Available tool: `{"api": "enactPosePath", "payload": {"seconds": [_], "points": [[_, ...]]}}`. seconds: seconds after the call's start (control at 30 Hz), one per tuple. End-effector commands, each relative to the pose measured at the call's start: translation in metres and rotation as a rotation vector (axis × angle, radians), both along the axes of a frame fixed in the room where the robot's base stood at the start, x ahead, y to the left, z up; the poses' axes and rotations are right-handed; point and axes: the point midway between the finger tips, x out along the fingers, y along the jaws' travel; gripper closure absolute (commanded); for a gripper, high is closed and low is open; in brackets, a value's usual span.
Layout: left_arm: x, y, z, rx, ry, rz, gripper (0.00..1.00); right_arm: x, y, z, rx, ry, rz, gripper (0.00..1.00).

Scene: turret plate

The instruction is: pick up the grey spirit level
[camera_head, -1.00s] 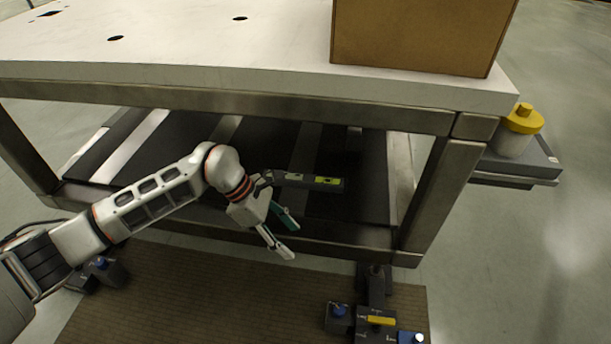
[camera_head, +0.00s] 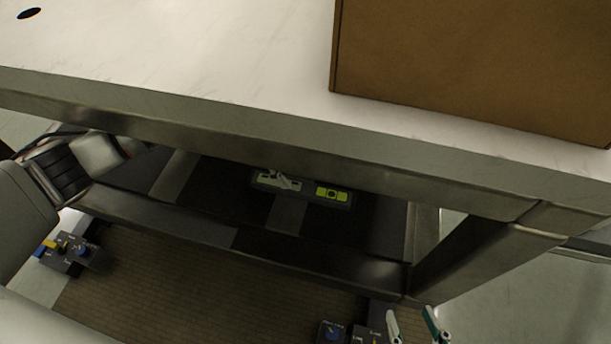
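The grey spirit level (camera_head: 313,190), a dark bar with yellow-green vial windows, lies in the dim space under the table top, over the dark lower shelf (camera_head: 370,225).
The white table top (camera_head: 180,60) and its metal front rail (camera_head: 300,160) overhang the shelf. A brown box (camera_head: 470,60) stands on the top at right. A table leg (camera_head: 465,265) is at right.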

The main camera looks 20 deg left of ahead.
Motion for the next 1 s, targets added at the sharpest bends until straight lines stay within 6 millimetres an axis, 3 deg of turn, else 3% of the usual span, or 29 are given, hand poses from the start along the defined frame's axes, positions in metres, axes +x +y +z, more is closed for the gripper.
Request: {"api": "enactPosePath", "payload": {"seconds": [0.13, 0.37, 0.6, 0.9, 1.0], "points": [[-0.003, -0.006, -0.021, -0.001, 0.009, -0.001, 0.50, 0.000, 0.003, -0.001, 0.018, 0.002, -0.003, 0.60], [-0.002, -0.013, -0.036, -0.001, 0.008, 0.000, 0.50, 0.002, 0.006, 0.003, 0.037, -0.006, -0.007, 0.60], [-0.004, -0.027, -0.070, -0.002, 0.013, -0.001, 0.50, 0.004, 0.015, 0.005, 0.090, -0.008, -0.020, 0.60], [0.000, -0.029, -0.070, -0.001, 0.001, 0.000, 0.50, 0.007, 0.017, 0.011, 0.107, -0.018, -0.023, 0.60], [0.000, -0.029, -0.070, -0.001, 0.001, 0.000, 0.76, 0.007, 0.017, 0.011, 0.107, -0.018, -0.023, 0.60]]}}
